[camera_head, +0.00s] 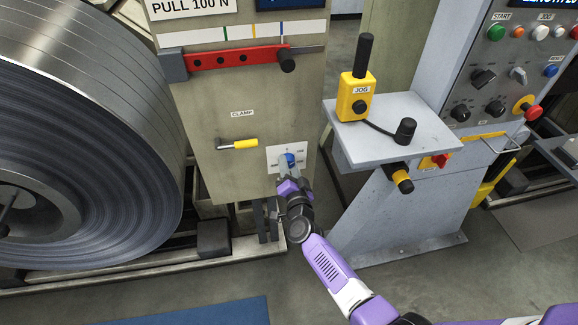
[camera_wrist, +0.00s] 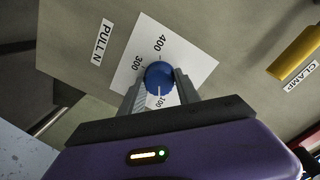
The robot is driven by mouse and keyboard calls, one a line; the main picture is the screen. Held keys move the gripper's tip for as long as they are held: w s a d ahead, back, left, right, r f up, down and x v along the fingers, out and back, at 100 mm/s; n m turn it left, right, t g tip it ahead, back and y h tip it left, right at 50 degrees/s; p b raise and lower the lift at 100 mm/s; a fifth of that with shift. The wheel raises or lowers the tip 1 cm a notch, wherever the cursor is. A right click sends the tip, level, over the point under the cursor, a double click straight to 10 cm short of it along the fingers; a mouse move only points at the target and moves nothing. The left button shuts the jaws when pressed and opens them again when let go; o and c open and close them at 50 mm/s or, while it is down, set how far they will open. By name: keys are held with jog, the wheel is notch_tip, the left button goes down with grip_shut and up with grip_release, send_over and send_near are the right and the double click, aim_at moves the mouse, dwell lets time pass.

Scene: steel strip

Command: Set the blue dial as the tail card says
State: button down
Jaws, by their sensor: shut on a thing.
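The blue dial (camera_head: 291,160) sits on a white scale plate (camera_head: 275,153) low on the beige machine panel. In the wrist view the dial (camera_wrist: 159,75) lies between my two grey fingers. The plate (camera_wrist: 190,58) shows 400, 300 and 100; the rest is hidden by the dial and fingers. A pale line shows at the dial's lower edge, on the side of the 100. My gripper (camera_wrist: 159,92) is shut on the dial; it also shows in the head view (camera_head: 290,172). A white card (camera_head: 190,6) at the top reads PULL 100 N.
A yellow clamp lever (camera_head: 238,144) sticks out left of the dial. A red bar (camera_head: 225,58) crosses the panel above. A large steel coil (camera_head: 90,140) stands left. A grey shelf (camera_head: 395,128) with a yellow jog box (camera_head: 355,97) juts out right.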

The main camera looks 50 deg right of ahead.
jog(key=c, duration=0.9)
grip_release()
jog(key=shift+s, duration=0.15)
jog(key=shift+p+v, duration=1.1)
jog(key=shift+v, duration=2.75)
jog(key=shift+a, duration=0.1)
